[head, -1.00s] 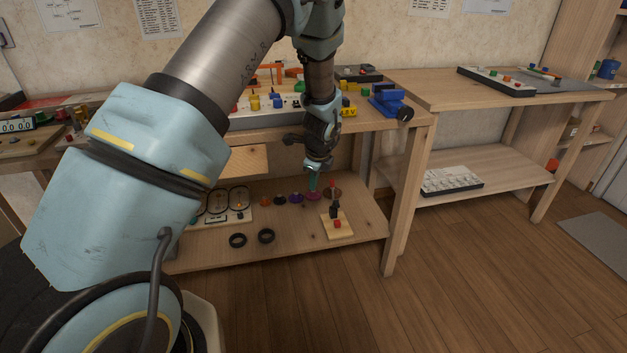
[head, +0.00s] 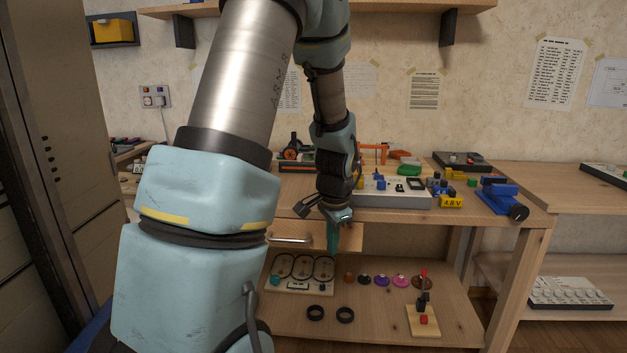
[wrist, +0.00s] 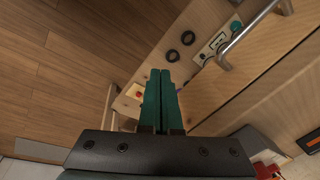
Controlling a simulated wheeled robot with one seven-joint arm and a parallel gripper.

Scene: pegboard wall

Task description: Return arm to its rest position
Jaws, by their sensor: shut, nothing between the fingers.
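My gripper (head: 332,238) hangs from my raised arm in the head view, pointing down in front of the workbench drawer (head: 300,236). Its teal fingers show in the wrist view (wrist: 160,82), pressed together with nothing between them. The drawer's metal handle (wrist: 240,38) is to the upper right of the fingers in the wrist view. The fingers seem clear of the handle and the bench. My large arm links cover much of the left and middle of the head view.
The lower shelf (head: 385,320) holds two black rings (head: 315,312), a row of colored knobs (head: 382,280) and a small board with a red button (head: 423,319). The bench top carries a blue vise (head: 500,196) and a grey panel (head: 395,197). A tall cabinet (head: 55,150) stands at the left.

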